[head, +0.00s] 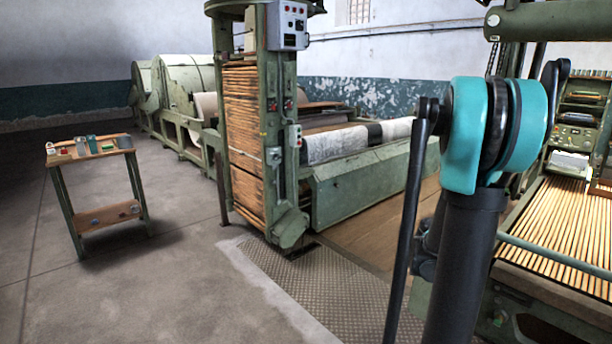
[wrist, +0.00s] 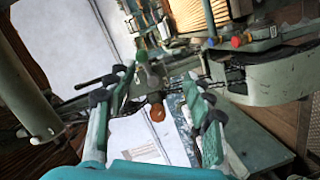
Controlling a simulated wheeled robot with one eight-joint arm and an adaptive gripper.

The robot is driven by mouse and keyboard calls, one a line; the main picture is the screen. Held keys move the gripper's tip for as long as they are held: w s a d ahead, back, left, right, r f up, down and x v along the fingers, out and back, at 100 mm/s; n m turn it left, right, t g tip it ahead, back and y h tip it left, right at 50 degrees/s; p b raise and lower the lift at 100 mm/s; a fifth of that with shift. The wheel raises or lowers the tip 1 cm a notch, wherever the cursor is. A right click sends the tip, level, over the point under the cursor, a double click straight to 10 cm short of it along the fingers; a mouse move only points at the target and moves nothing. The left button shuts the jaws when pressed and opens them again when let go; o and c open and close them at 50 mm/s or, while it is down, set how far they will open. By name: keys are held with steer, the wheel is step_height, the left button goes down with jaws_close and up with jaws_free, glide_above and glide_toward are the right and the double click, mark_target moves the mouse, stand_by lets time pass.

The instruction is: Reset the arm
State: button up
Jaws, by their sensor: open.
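My gripper (wrist: 160,75) shows in the wrist view, its two dark-tipped green fingers spread well apart and its teal body at the bottom edge. It is open and I see nothing held between the fingers. Behind the gap lie white sheets (wrist: 130,137) and a small orange-brown rounded thing (wrist: 157,112); I cannot tell how far off they are. In the head view my arm rises at the right with a teal joint; the gripper itself cannot be made out there.
A green machine frame with wooden slats (head: 245,140) stands mid-view, with long rollers behind it. A small table (head: 103,155) with several small items stands at left. Another slatted machine (head: 560,225) is at right, behind my arm. The concrete floor (head: 150,270) at front left is clear.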

steer(key=s+a+f+g+y, duration=0.1)
steer(key=s+a+f+y, duration=0.3)
steer(key=s+a, duration=0.3)
steer(key=s+a+f+g+y, duration=0.1)
steer(key=s+a+f+y, duration=0.4)
steer(key=a, duration=1.1)
steer(key=s+a+f+g+y, duration=0.2)
steer(key=s+a+f+y, duration=0.3)
steer(key=s+a+f, duration=0.3)
steer(key=s+a, duration=0.1)
steer(key=a, duration=0.2)
steer(key=shift+a+f, duration=0.15)
steer(key=shift+a, duration=0.15)
steer(key=shift+c, duration=0.5)
